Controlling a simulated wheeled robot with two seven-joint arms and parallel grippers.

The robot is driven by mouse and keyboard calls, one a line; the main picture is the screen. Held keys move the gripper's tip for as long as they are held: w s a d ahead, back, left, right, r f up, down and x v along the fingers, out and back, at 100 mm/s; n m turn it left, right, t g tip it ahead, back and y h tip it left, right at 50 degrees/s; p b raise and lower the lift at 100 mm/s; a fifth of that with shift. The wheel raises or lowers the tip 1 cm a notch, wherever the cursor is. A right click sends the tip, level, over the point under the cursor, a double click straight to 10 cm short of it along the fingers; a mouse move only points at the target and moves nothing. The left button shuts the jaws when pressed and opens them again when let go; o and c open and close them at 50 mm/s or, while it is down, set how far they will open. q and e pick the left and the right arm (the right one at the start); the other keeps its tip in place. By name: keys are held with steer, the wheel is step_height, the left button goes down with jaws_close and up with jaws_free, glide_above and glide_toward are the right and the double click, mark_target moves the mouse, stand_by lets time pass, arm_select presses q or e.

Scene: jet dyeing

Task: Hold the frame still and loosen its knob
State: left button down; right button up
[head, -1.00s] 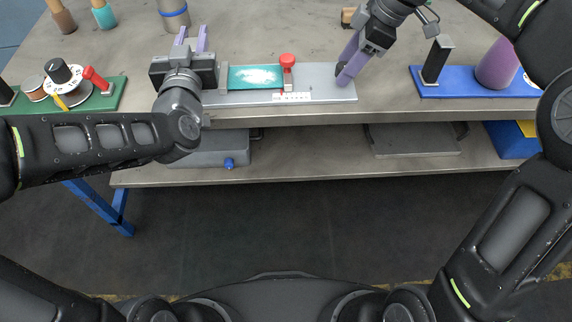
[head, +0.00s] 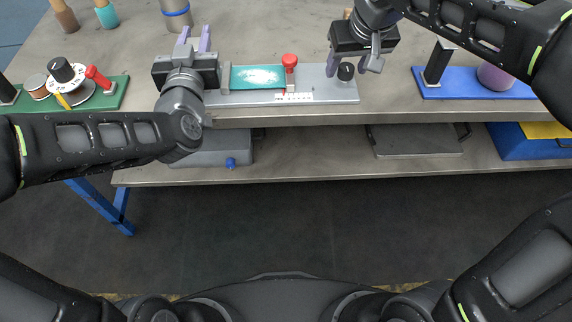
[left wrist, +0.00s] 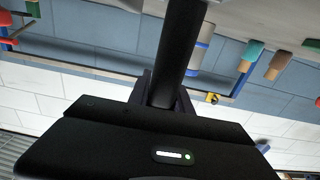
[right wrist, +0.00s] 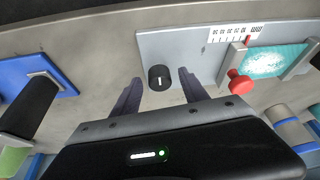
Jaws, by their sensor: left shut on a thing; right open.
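The frame is a grey plate (head: 325,92) on the table, with a teal patterned piece (head: 257,77), a red-topped clamp (head: 289,61) and a small scale. A black knob (head: 346,72) with a white line sits at its right end; the knob also shows in the right wrist view (right wrist: 160,77). My left gripper (head: 195,40), at the plate's left end, is shut on a black post (left wrist: 181,50). My right gripper (head: 352,62) is open, with its fingers on either side of the knob and apart from it.
A green board (head: 106,101) with spools and a red-handled part stands left. A blue base (head: 460,88) with a black post and a purple cone stands right. A lower shelf (head: 300,172) holds a grey box and a tray.

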steer(key=shift+a+m+h, duration=0.1)
steer(key=shift+m+h, duration=0.2)
steer(key=shift+m, duration=0.3)
steer(key=v, duration=1.2)
steer(key=s+a+f+n+g+y, duration=0.1)
steer(key=s+a+f+n+g, duration=0.15)
steer(key=s+a+f, duration=0.45)
steer(key=s+a+f+n+g+y, duration=0.1)
steer(key=s+a+f+g, duration=0.25)
steer(key=f, duration=0.55)
step_height(320, 180, down, 15)
steer(key=s+a+m+y, duration=0.1)
steer(key=s+a, duration=0.1)
steer(key=shift+s+a+y, duration=0.25)
steer(key=shift+y, duration=0.05)
